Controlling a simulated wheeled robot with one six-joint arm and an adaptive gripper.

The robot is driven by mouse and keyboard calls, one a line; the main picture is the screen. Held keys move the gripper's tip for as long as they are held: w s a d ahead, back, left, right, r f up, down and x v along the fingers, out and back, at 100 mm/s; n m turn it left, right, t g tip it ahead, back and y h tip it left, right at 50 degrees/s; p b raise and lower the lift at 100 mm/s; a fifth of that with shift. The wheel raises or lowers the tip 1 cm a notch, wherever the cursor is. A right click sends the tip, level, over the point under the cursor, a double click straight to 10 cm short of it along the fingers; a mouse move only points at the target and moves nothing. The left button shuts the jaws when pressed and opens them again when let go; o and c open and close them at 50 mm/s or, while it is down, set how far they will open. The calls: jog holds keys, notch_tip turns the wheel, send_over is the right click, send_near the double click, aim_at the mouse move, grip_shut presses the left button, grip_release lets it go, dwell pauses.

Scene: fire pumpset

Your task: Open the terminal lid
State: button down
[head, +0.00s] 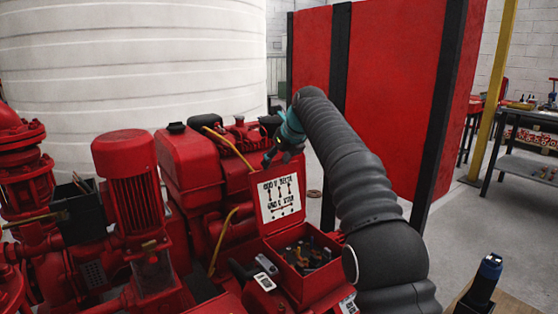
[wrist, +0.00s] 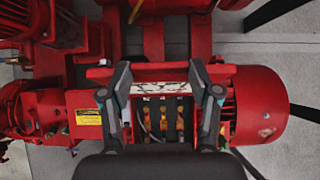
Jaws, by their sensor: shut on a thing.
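The terminal lid (head: 278,199) is a red plate with a white, black-printed inner face. It stands raised, roughly upright, at the back of the red terminal box (head: 318,285). The box is uncovered, and its dark terminals and wires show. My gripper (head: 270,160) is at the lid's upper edge. In the wrist view, the two fingers of my gripper (wrist: 160,78) lie on either side of the lid (wrist: 150,73), shut on it. The box interior with its coloured terminals (wrist: 165,118) shows below the lid there. The exact finger contact is small and partly hidden in the head view.
The red pump motor (head: 128,180) and piping stand at the left. A dark tray with tools (head: 80,203) is beside the motor. A large white tank (head: 130,60) is behind. A red panel (head: 390,90) rises behind my arm. Open floor shows at the right.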

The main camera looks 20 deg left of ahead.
jog(key=shift+c, duration=1.2)
grip_release()
jog(key=v, duration=1.2)
jog(key=shift+s+f, duration=0.1)
